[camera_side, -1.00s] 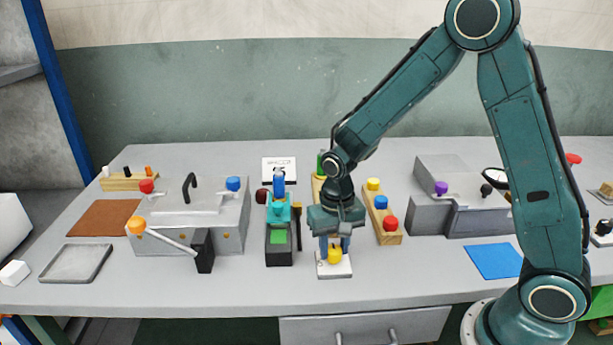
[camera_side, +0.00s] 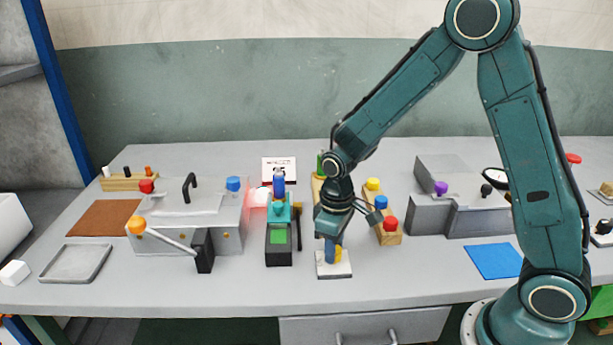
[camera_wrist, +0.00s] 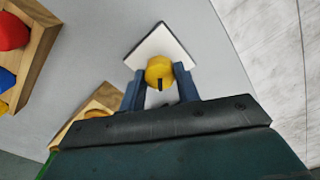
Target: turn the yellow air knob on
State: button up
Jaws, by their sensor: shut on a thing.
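The yellow air knob (camera_side: 338,254) stands on a small white base plate (camera_side: 334,270) near the front edge of the table. My gripper (camera_side: 331,252) points straight down over the plate with its blue fingers around the knob. In the wrist view the two blue fingers (camera_wrist: 159,86) are shut on the yellow knob (camera_wrist: 160,68), one on each side. A dark mark on the knob's top points along the gap between the fingers. The white plate (camera_wrist: 161,45) lies at an angle beneath. In the side view a finger hides part of the knob.
A wooden block (camera_side: 385,222) with coloured buttons is at the right. A blue mat (camera_side: 494,261) lies farther right.

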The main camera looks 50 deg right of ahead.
jog(key=n, duration=0.4)
jog(key=shift+n, duration=2)
jog(key=o, duration=1)
jog(key=shift+r, duration=0.1)
notch_tip(320, 180, up, 14)
jog(key=shift+f, duration=0.15)
